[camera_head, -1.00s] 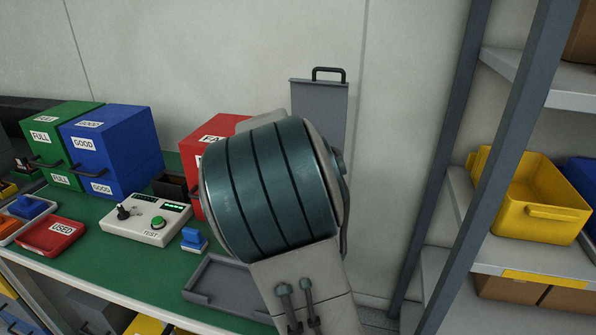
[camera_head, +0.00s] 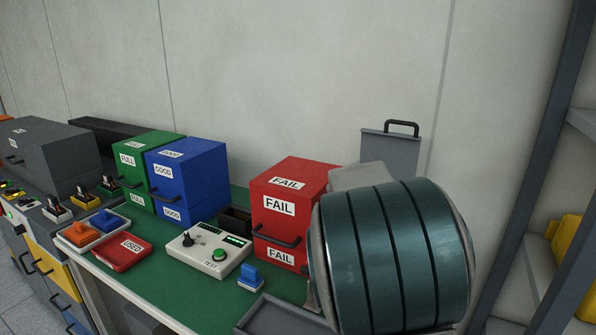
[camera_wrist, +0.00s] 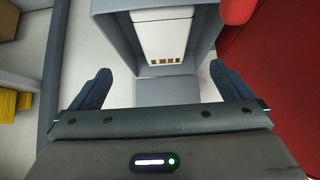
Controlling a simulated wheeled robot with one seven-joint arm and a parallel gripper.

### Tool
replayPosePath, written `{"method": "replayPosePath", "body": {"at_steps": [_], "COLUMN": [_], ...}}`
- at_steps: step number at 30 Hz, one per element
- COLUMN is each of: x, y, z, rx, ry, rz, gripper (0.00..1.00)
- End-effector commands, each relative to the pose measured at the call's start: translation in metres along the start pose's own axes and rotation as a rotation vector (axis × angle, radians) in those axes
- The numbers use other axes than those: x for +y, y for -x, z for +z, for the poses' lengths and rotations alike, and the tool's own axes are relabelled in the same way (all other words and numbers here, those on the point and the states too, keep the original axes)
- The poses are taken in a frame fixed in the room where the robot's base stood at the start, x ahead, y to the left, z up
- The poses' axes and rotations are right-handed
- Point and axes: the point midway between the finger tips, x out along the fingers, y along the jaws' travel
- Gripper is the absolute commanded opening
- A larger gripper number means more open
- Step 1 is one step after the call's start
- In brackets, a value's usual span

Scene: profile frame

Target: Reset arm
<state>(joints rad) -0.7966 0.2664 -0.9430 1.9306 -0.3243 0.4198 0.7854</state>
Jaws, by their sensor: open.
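My gripper (camera_wrist: 160,70) shows in the wrist view with its two dark fingers spread wide apart and nothing held between them. Beyond the fingers is a grey open-fronted housing (camera_wrist: 106,28) with a white block (camera_wrist: 160,30) inside that has a row of small gold-brown squares. The fingers look apart from both. In the head view my arm's thick teal-banded link fills the lower right, and my gripper is hidden from that view.
A red FAIL box (camera_head: 290,190), a white tester (camera_head: 208,250), a blue-handled piece (camera_head: 250,278), blue GOOD (camera_head: 190,180) and green FULL (camera_head: 132,160) boxes and a red USED tray (camera_head: 122,252) stand on the green bench. A shelf with a yellow bin (camera_head: 565,245) is at right.

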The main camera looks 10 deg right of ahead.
Motion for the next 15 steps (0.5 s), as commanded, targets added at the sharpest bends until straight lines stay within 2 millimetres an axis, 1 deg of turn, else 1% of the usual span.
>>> {"method": "replayPosePath", "body": {"at_steps": [1,2,5,8,11,12,14,15], "x": [0.01,0.015,0.031,0.044,0.055,0.059,0.066,0.07], "y": [0.008,0.012,0.034,0.064,0.101,0.117,0.142,0.158], "z": [0.005,0.01,0.033,0.057,0.079,0.088,0.102,0.111], "rx": [-0.042,-0.071,-0.175,-0.267,-0.34,-0.363,-0.392,-0.408], "ry": [-0.005,-0.002,0.021,0.066,0.129,0.156,0.205,0.241], "rz": [-0.009,-0.016,-0.053,-0.102,-0.157,-0.178,-0.208,-0.224], "gripper": [1.0,1.0,1.0,1.0,1.0,1.0,1.0,1.0]}}
